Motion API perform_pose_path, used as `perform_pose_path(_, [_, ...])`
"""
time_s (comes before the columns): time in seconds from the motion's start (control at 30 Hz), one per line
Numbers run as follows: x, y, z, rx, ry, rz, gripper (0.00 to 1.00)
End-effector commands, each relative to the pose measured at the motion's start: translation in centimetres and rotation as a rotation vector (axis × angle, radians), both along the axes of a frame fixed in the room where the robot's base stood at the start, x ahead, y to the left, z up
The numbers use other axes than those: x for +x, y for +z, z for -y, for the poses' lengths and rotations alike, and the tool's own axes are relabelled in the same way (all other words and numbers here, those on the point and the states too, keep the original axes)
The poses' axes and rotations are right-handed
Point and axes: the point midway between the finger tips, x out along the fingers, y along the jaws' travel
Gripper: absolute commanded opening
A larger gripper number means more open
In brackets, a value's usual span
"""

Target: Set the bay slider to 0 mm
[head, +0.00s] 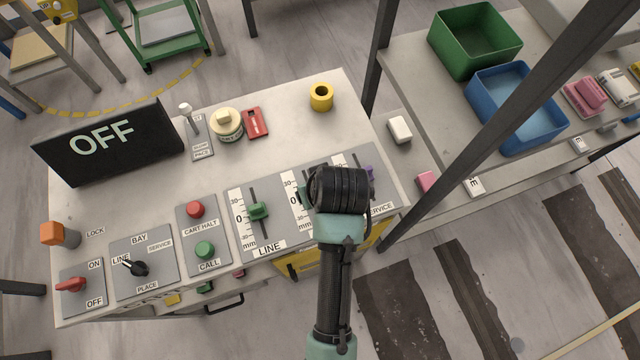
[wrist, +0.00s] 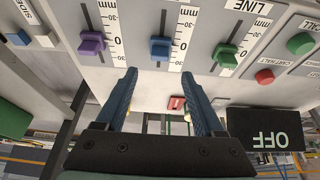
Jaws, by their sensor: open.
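Three sliders stand side by side on the console: a green LINE slider (head: 258,210), a blue middle slider (wrist: 160,48) and a purple SERVICE slider (wrist: 92,43). The middle slider's name label is out of sight, but it sits between LINE and SERVICE. Its blue knob is close to the 0 mark of its mm scale; the exact reading cannot be told. My gripper (wrist: 160,75) is open and empty, its two fingers on either side of the blue knob in the picture, apparently short of it. In the head view my arm covers most of the middle slider.
Left of the sliders are a red button (head: 195,209), a green button (head: 205,250), a rotary selector (head: 137,268) and a red switch (head: 71,285). A black OFF sign (head: 108,143), a yellow ring (head: 321,97) and a red block (head: 255,122) stand behind. A dark post rises at right.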

Motion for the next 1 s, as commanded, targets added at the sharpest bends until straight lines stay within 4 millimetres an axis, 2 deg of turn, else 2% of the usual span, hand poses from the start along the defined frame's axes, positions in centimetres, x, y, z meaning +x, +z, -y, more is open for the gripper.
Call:
perform_pose_path(0.13, [-0.8, 2.2, 0.3, 0.001, -0.001, 0.004, 0.7])
perform_pose_path(0.33, [-1.4, 3.8, 0.5, 0.001, -0.001, 0.002, 0.7])
perform_pose_path(1.0, [-1.5, 4.0, 0.5, 0.0, 0.0, 0.001, 0.7])
